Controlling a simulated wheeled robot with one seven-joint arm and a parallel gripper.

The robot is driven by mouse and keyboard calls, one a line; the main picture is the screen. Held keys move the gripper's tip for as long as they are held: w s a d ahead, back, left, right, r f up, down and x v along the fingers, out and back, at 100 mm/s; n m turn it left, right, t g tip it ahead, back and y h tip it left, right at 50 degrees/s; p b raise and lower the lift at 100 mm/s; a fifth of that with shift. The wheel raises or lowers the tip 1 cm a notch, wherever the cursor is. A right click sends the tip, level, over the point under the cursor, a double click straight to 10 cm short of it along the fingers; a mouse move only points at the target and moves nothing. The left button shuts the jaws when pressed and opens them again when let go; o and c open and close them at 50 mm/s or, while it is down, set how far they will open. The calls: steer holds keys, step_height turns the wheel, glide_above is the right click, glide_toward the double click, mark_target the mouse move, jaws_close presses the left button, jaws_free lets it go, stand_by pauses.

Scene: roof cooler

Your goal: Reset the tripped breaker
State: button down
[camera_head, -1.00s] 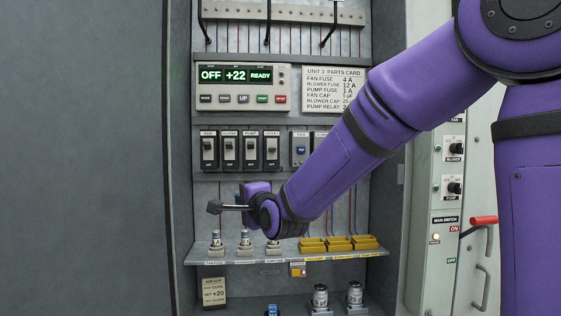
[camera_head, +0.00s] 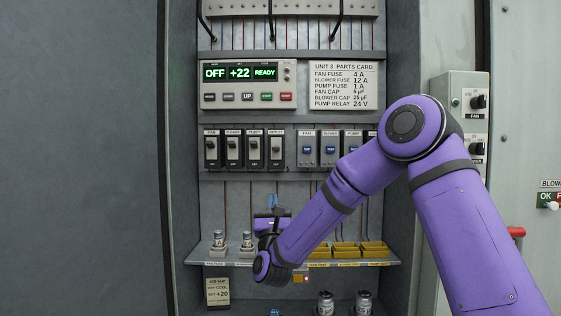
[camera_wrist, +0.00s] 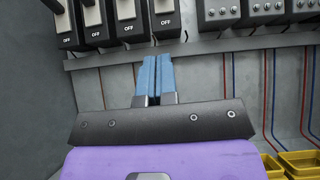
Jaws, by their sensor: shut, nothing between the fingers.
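A row of black breakers with pale levers sits mid-panel: the fan breaker (camera_head: 211,149), the blower breaker (camera_head: 233,149), the pump breaker (camera_head: 254,149) and a fourth breaker (camera_head: 276,149) at the right end. In the head view I cannot tell which is tripped. My gripper (camera_head: 272,201) is below the fourth breaker, its blue fingers pointing up, shut and empty. In the wrist view the shut fingers (camera_wrist: 154,79) lie below the rail, under the fourth breaker (camera_wrist: 165,20). OFF labels show under the levers there. The levers' tops are cut off.
A display (camera_head: 248,74) above reads OFF, +22, READY. Grey modules with blue buttons (camera_head: 307,149) stand right of the breakers. Below are a shelf with fuses (camera_head: 219,240) and yellow trays (camera_head: 346,249).

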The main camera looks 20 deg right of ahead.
mark_target(276, 149)
steer(key=shift+d+m+h, duration=0.15)
steer(key=shift+m+h, duration=0.15)
steer(key=shift+m, duration=0.2)
steer(key=x, duration=0.7)
steer(key=s+r+x, duration=0.1)
steer(key=x, duration=0.3)
steer(key=shift+w+r, duration=0.1)
steer(key=shift+r, duration=1.05)
